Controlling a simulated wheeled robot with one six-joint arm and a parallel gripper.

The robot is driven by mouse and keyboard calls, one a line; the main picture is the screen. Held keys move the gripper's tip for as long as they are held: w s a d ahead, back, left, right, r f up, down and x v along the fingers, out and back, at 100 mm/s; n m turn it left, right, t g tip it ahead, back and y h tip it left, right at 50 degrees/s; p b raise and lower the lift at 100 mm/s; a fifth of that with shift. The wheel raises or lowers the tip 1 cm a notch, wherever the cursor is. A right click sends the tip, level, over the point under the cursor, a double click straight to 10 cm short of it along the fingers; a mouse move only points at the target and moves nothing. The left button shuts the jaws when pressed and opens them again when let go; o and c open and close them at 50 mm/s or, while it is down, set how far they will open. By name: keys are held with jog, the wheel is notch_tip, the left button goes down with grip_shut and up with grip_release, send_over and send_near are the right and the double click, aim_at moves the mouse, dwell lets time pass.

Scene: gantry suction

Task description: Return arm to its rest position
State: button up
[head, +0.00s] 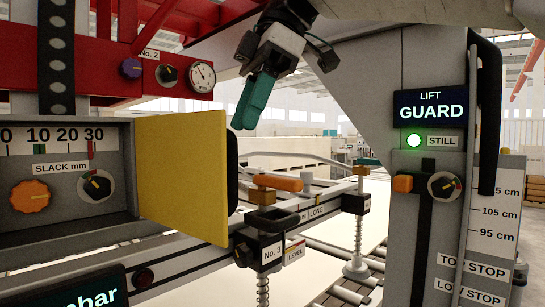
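My gripper (246,118) hangs from the top middle of the head view, with teal fingers pointing down and slightly left. The fingers look close together, but they overlap from this side, so the gap between them cannot be judged. Nothing is visible in them. The gripper is in front of the pale background, right of the yellow panel's (182,176) upper edge and above an orange handle (277,182). It appears apart from both.
The slack panel (62,180) with knobs is at left, below a red beam (95,53) with a gauge (202,77). At right stands a grey column (430,60) with a lift guard sign (431,106), lit green lamp (414,141) and black handle (488,120). Rollers (345,291) lie below.

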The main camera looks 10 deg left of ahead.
jog(key=s+d+f+m+t+h, duration=0.1)
jog(key=d+f+m, duration=0.6)
jog(key=d, duration=0.4)
jog(key=s+d+f+m+t, duration=0.1)
jog(key=d+f+m+t, duration=0.1)
jog(key=d+f+m, duration=0.7)
jog(key=s+d+f+m+h, duration=0.1)
jog(key=s+d+f+m, duration=0.3)
jog(key=s+d+f, duration=0.2)
jog(key=s+d+f+m+h, duration=0.2)
jog(key=s+d+f+m, duration=0.2)
jog(key=d+f, duration=0.6)
notch_tip(320, 180, down, 3)
jog(key=shift+s+d+f+t, duration=0.1)
jog(key=shift+s+d+t, duration=0.2)
jog(key=shift+s, duration=0.65)
jog(key=shift+s+a, duration=0.1)
